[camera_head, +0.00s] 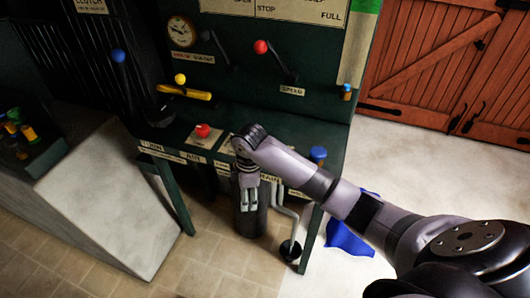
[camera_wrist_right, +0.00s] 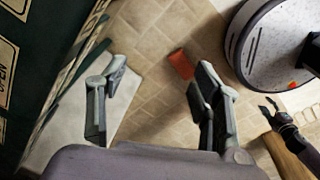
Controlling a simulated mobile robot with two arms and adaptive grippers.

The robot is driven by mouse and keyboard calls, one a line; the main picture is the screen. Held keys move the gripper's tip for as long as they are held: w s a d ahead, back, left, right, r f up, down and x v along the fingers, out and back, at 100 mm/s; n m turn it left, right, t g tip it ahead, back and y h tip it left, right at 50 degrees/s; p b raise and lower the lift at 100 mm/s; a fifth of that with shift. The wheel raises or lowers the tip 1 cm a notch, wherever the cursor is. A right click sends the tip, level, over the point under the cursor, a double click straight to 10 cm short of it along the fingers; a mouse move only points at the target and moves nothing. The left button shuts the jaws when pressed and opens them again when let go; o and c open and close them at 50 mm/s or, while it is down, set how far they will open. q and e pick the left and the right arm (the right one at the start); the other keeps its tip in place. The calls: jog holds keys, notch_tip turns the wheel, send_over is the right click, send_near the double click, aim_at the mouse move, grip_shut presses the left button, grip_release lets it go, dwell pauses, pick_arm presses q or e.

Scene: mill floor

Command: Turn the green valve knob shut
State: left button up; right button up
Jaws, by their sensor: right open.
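I cannot make out a green valve knob in either view; my right arm covers part of the panel's lower ledge, where it could be hidden. My right gripper (camera_head: 250,205) hangs pointing down in front of the ledge, near a dark cylinder (camera_head: 250,222) below it.
The dark green control panel (camera_head: 300,65) carries a red-knobbed lever (camera_head: 261,47), a yellow handle (camera_head: 186,92) and a gauge (camera_head: 181,31). On its ledge are a red knob (camera_head: 202,131) and a blue knob (camera_head: 318,154). A sloped grey block (camera_head: 110,200) stands left. Pale floor is open right.

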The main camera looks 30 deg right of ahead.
jog(key=w+d+r+n, duration=0.1)
jog(key=w+d+r, duration=0.2)
jog(key=d+r, duration=0.35)
jog(key=w+d+r+n+g, duration=0.1)
jog(key=w+d+r, duration=0.15)
jog(key=r, duration=0.65)
jog(key=w+d+r+n, duration=0.1)
jog(key=w+d+r, duration=0.1)
jog(key=d+r, duration=0.5)
jog(key=f, duration=0.5)
jog(key=a+f, duration=0.1)
jog(key=f, duration=1)
jog(key=shift+w+a+p, duration=0.2)
jog(key=shift+a+p, duration=0.1)
pick_arm(q)
jog(key=shift+a, duration=0.25)
pick_arm(e)
jog(key=c, duration=1.2)
jog(key=shift+o, duration=0.2)
pick_arm(q)
jog(key=shift+r, duration=0.1)
pick_arm(e)
jog(key=shift+r, duration=0.1)
